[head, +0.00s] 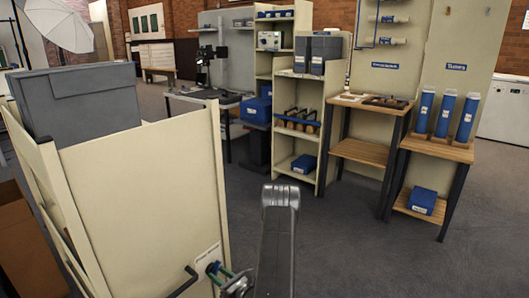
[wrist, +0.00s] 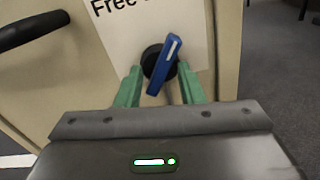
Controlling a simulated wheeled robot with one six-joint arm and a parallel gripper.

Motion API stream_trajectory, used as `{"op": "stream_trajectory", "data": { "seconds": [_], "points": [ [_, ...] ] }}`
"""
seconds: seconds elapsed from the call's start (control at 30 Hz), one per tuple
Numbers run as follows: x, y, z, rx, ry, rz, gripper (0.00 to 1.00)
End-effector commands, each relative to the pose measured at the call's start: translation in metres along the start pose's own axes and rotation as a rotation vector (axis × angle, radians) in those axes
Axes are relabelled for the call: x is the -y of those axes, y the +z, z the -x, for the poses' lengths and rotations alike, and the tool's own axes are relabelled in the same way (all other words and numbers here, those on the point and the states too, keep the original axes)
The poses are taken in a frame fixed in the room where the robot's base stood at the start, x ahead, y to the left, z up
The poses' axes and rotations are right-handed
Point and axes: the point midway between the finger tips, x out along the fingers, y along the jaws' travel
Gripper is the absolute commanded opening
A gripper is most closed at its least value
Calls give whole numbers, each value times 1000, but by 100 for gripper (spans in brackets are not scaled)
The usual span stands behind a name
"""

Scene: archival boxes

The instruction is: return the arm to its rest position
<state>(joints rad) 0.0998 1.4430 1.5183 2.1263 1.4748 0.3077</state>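My gripper (head: 221,272) is at the lower middle of the head view, close to the end panel of a beige shelf unit (head: 145,190). In the wrist view its two green fingers (wrist: 160,88) stand apart, on either side of a blue lever (wrist: 164,66) on a round black hub. The fingers look open; whether one touches the lever I cannot tell. The lever also shows small and partly hidden in the head view (head: 213,267). My arm rises from the bottom centre of the head view.
A black handle (wrist: 30,30) and a white label (wrist: 150,25) reading "Free" are on the panel. A grey box (head: 80,105) sits in the unit. A shelf (head: 298,150) and benches with blue tubes (head: 445,115) stand behind. The grey floor (head: 345,245) at right is clear.

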Motion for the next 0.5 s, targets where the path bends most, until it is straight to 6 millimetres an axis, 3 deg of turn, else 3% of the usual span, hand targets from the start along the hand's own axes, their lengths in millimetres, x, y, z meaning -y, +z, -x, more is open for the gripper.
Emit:
{"op": "stream_trajectory", "data": {
  "seconds": [0.5],
  "points": [
    [-1,1,0,0,0,324,35]
  ]
}}
